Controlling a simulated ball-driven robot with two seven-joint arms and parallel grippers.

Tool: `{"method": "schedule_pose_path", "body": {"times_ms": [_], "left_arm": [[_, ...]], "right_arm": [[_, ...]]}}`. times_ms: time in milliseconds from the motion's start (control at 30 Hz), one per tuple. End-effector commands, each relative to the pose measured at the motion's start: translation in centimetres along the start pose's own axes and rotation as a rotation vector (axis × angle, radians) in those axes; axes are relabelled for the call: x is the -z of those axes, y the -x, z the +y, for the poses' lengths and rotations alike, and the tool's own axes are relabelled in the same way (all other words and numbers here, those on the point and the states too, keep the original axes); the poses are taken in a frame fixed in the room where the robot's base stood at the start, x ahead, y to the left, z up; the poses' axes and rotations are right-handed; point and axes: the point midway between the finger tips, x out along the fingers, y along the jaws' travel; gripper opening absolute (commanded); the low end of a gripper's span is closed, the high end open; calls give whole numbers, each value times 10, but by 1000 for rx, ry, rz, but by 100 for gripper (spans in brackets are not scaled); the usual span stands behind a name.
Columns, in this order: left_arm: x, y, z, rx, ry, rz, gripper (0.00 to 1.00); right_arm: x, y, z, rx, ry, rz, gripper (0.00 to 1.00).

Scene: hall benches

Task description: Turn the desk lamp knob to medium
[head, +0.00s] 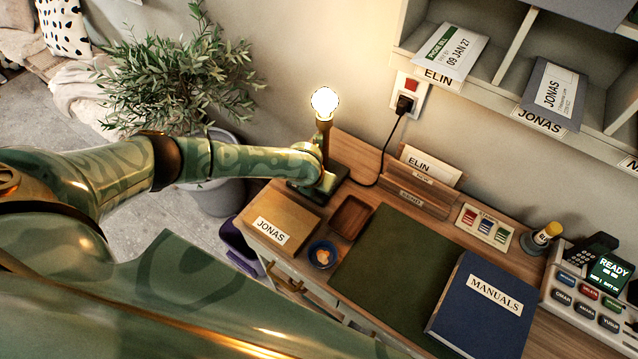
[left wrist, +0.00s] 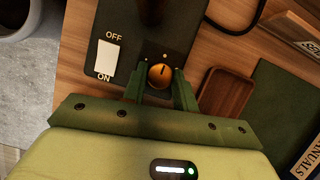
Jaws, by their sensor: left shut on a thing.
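The desk lamp (head: 325,104) stands at the back left of the wooden desk, its bare bulb lit. In the left wrist view its dark base carries an orange knob (left wrist: 160,77) with a dark pointer line directed roughly at the far side, toward a small pale dot. A white OFF/ON switch (left wrist: 106,57) sits left of the knob. My left gripper (left wrist: 159,80) has one finger on each side of the knob and is shut on it. In the head view my left arm reaches over the base and hides the knob. My right gripper is not in view.
A box labelled JONAS (head: 284,222), a brown tray (head: 350,217) and a blue bowl (head: 322,254) stand close to the lamp. A letter holder (head: 418,190), a green mat (head: 385,270) and a MANUALS binder (head: 484,305) lie further right. A plant (head: 175,80) stands left.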

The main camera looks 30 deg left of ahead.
Motion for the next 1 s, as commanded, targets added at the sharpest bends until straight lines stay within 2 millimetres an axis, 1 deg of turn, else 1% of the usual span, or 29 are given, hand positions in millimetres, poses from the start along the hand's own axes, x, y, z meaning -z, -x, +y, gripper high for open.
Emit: {"method": "schedule_pose_path", "body": {"times_ms": [67,100,133,167,433,567,667,900,1000], "left_arm": [[1,0,0,0,0,1,6],[1,0,0,0,0,1,37],[1,0,0,0,0,1,45],[0,0,0,0,0,1,50],[0,1,0,0,1,0,50],[-1,12,0,0,0,0,50],[-2,33,0,0,-1,-1,50],[-2,100,0,1,-1,-2,50],[-2,124,1,0,-1,-1,50]], "right_arm": [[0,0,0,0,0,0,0],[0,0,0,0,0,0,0],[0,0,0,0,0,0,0],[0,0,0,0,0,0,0],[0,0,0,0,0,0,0],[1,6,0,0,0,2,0],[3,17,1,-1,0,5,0],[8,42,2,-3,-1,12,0],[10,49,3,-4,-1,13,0]]}}
